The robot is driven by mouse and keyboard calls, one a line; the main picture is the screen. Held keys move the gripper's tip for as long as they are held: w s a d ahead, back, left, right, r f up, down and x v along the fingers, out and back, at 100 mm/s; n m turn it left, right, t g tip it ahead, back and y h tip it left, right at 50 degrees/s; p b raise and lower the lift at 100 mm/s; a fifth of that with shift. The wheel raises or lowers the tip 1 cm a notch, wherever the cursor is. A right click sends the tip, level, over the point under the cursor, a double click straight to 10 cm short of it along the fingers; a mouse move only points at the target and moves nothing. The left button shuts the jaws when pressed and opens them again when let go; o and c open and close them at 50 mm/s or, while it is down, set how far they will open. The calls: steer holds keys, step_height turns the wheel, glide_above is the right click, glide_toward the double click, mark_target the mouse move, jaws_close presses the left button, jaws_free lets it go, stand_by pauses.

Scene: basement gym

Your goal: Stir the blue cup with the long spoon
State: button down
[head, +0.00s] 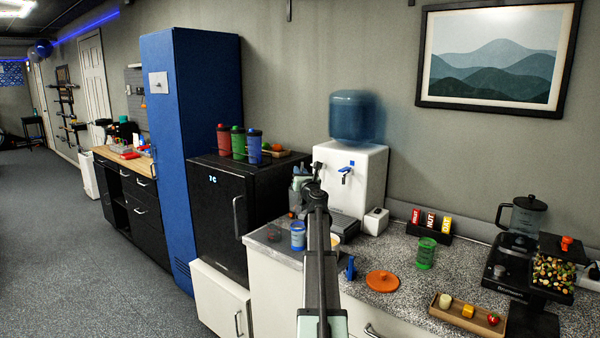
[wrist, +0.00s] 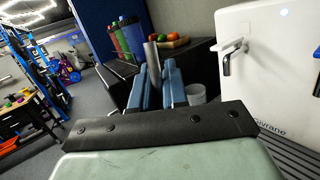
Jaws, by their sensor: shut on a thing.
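A small blue cup (head: 297,236) stands upright on the counter near its left end, just left of my arm in the head view. The handle's end sticks out past the fingers. The spoon's lower end is hidden, so I cannot tell whether it is inside the cup.
A water dispenser (head: 352,178) stands behind my gripper. A black fridge (head: 220,210) with bottles on top is to the left. An orange lid (head: 382,281), a green cup (head: 427,252) and a wooden tray (head: 450,316) stand on the counter (head: 400,262) to the right.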

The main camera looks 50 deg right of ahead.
step_height(320, 180, down, 13)
steer(key=shift+r, duration=0.2)
stand_by(1.4)
steer(key=shift+d, duration=0.2)
stand_by(0.4)
